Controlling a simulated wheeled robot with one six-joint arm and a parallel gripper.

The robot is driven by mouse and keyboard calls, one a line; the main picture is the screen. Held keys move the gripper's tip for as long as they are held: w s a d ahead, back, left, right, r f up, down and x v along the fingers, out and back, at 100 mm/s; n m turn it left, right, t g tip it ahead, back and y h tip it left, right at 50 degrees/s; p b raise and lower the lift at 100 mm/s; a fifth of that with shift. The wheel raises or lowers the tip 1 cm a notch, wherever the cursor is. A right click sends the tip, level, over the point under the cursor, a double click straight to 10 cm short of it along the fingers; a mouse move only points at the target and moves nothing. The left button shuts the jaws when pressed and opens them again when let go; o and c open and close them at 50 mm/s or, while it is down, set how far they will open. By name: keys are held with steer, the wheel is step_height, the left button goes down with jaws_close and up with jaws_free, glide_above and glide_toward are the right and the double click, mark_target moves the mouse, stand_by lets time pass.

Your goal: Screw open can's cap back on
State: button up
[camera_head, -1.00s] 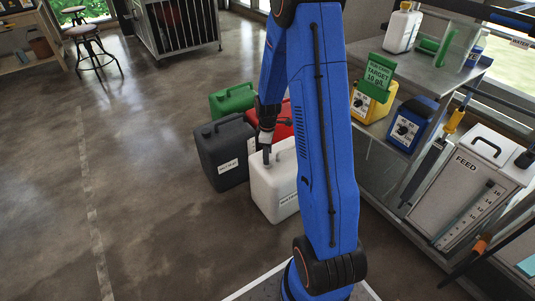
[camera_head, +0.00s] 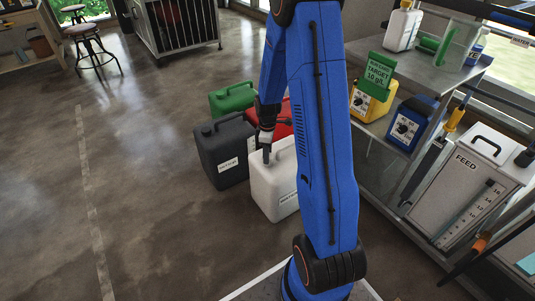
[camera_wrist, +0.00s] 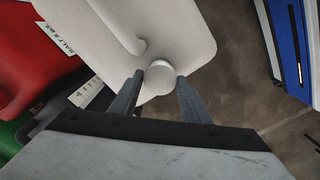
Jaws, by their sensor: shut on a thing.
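The white can (camera_head: 268,188) stands upright on the floor beside my arm, with its handle on top. My gripper (camera_head: 266,155) points down at the near-left part of its top. In the wrist view the white can (camera_wrist: 125,25) fills the upper middle. A round white cap (camera_wrist: 158,82) sits between the two fingertips of my gripper (camera_wrist: 160,78), which is shut on it. The cap is at the can's spout corner; its lower edge is hidden, so I cannot tell how it sits on the neck.
A dark grey can (camera_head: 222,162), a green can (camera_head: 232,101) and a red can (camera_head: 284,117) stand close around the white can. A metal bench at right holds a yellow can (camera_head: 371,103) and a blue can (camera_head: 412,122).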

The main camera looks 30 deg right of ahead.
steer(key=shift+f, duration=0.75)
stand_by(0.7)
steer(key=o, duration=1.1)
steer(key=shift+r, duration=2.45)
steer(key=shift+r, duration=0.1)
